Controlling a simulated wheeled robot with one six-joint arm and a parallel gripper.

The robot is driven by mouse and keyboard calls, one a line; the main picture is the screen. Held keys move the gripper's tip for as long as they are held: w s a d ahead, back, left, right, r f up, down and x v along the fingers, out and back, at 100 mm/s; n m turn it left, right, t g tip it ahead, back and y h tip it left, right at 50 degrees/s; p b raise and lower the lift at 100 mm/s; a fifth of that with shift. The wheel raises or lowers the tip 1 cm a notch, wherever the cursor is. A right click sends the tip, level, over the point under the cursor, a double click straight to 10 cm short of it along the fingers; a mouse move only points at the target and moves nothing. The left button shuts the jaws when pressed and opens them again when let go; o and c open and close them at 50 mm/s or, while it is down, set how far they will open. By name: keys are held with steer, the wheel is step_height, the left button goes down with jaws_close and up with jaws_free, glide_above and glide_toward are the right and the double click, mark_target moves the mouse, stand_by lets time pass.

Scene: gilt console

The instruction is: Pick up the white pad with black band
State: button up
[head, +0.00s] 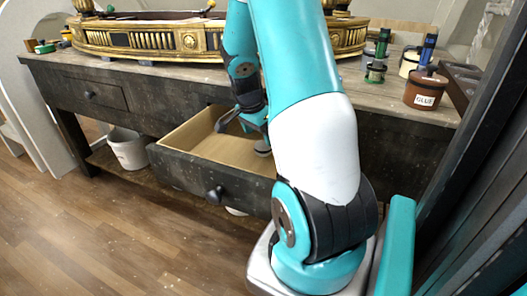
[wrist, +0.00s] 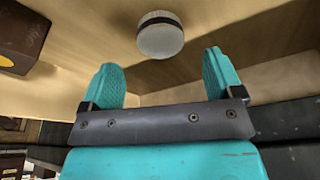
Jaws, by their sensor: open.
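The white pad with black band (wrist: 160,40) is a small round white disc with a dark band along one edge. It lies on the wooden floor of the open drawer (head: 183,179). In the head view the pad (head: 263,151) is partly hidden by my arm. My gripper (wrist: 161,72) is open and empty, with its two teal fingers spread. In the wrist view the pad shows just beyond the fingertips, roughly centred between them and apart from both. In the head view my gripper reaches down into the drawer and is largely hidden.
A dark brown block (wrist: 20,38) shows at the left of the wrist view. The drawer's walls surround the pad. On the workbench (head: 150,73) stand a gilt console (head: 150,38), a brown glue pot (head: 425,88) and small jars. A white bucket (head: 128,150) sits below.

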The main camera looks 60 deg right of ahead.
mark_target(263, 144)
steer(key=b+x, duration=0.1)
steer(key=x, duration=0.4)
steer(key=shift+d+f, duration=0.1)
steer(key=shift+f, duration=0.15)
steer(key=c, duration=1)
steer(key=shift+r, duration=0.1)
steer(key=shift+r, duration=0.6)
steer(key=s+a, duration=0.2)
steer(key=s, duration=0.1)
steer(key=shift+s, duration=0.15)
step_height(263, 144, up, 14)
steer(key=p, duration=0.3)
steer(key=shift+p, duration=0.3)
steer(key=shift+f, duration=0.15)
steer(key=shift+o, duration=0.3)
